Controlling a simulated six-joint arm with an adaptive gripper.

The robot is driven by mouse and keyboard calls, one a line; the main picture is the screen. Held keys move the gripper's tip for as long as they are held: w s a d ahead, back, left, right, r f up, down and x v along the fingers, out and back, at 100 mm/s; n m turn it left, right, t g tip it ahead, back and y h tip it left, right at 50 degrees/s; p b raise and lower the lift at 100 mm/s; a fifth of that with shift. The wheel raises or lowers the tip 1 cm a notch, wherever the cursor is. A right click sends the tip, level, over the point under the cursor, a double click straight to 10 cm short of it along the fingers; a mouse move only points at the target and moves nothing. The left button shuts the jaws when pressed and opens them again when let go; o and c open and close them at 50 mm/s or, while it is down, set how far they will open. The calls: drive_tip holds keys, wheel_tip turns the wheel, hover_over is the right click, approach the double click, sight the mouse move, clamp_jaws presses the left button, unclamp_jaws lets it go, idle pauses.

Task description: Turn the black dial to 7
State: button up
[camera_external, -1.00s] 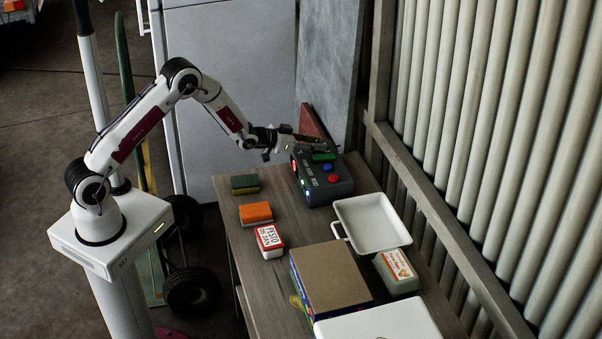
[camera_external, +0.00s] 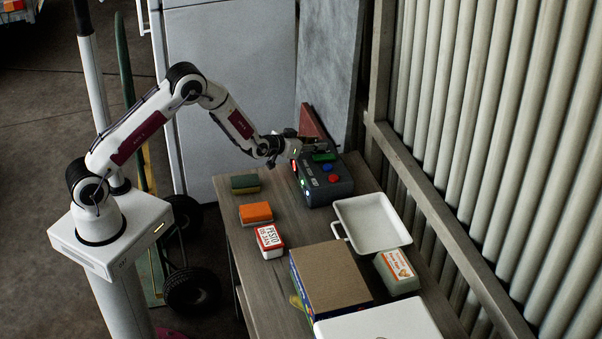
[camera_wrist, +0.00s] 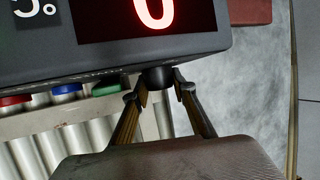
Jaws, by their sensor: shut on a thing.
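The dark control box (camera_external: 330,190) stands at the far end of the bench. The black dial (camera_wrist: 156,76) is a small dark knob at the box's edge in the wrist view. My gripper (camera_wrist: 158,88) has one fingertip on each side of the dial and is shut on it. In the external view my gripper (camera_external: 298,144) is at the box's upper left, and the dial is hidden there. A red lit display (camera_wrist: 150,22) shows a rounded digit with its top cut off, so I cannot tell which digit it is.
Blue, red and green buttons sit on the box. A white tray (camera_external: 371,222) is just in front of it. A green sponge (camera_external: 245,184), an orange block (camera_external: 256,213) and a brown-topped box (camera_external: 331,277) lie nearer on the bench. A ribbed wall runs along the right.

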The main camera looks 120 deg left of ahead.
drive_tip(key=shift+n+g+y, duration=0.6)
drive_tip(key=shift+n+g, duration=1.1)
drive_tip(key=shift+g, duration=0.2)
drive_tip(key=o, duration=1.1)
drive_tip(key=shift+r, duration=0.1)
drive_tip(key=w+v, duration=0.1)
drive_tip(key=v, duration=1)
drive_tip(key=shift+s+d+r, duration=0.2)
drive_tip(key=shift+s+d, duration=0.2)
drive_tip(key=shift+s, duration=0.1)
